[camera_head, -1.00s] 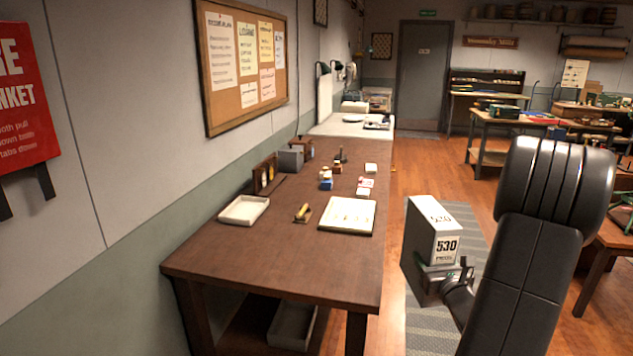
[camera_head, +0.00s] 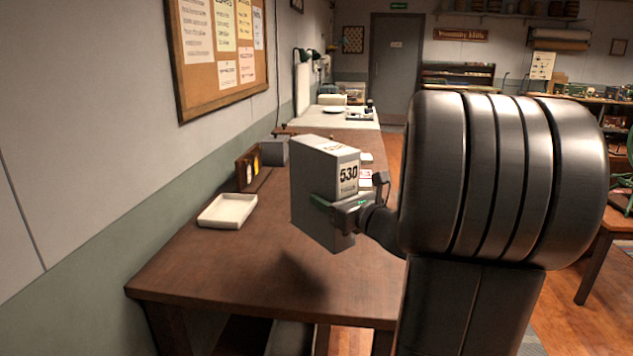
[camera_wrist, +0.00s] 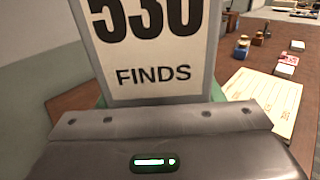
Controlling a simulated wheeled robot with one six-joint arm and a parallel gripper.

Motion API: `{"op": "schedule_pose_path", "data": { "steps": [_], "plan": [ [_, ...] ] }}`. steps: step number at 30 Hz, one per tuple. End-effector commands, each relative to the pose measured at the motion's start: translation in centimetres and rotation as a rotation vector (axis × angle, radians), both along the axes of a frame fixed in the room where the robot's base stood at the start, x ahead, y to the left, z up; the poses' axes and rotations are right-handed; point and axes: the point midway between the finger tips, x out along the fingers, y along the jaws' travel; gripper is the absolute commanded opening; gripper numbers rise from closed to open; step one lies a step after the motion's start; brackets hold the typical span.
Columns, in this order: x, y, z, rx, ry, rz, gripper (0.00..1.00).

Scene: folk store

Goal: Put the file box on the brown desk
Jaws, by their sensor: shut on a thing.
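The file box (camera_head: 325,181) is grey with a white label reading 530. My gripper (camera_head: 345,208) is shut on its lower part and holds it upright in the air over the brown desk (camera_head: 225,272). A shadow lies on the desk top below the box. In the wrist view the label of the file box (camera_wrist: 150,45) reads "530 FINDS" and fills the upper middle, just beyond my gripper (camera_wrist: 155,110). The box hides part of the desk's middle in the head view.
A white tray (camera_head: 227,211) lies on the desk's left side, near an upright wooden holder (camera_head: 248,168) and a grey box (camera_head: 274,152). The desk's near end is clear.

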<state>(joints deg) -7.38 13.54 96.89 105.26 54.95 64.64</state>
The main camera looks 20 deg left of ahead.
Motion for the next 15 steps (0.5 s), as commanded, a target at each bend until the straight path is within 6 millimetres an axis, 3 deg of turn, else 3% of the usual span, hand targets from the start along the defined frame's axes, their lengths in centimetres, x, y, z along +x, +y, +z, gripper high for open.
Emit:
{"op": "schedule_pose_path", "data": {
  "steps": [6, 15],
  "plan": [
    [0.0, 0.0, -3.8, 0.002, 0.003, 0.000, 0.01],
    [0.0, 0.0, -5.9, 0.002, 0.000, 0.001, 0.01]
  ]
}}
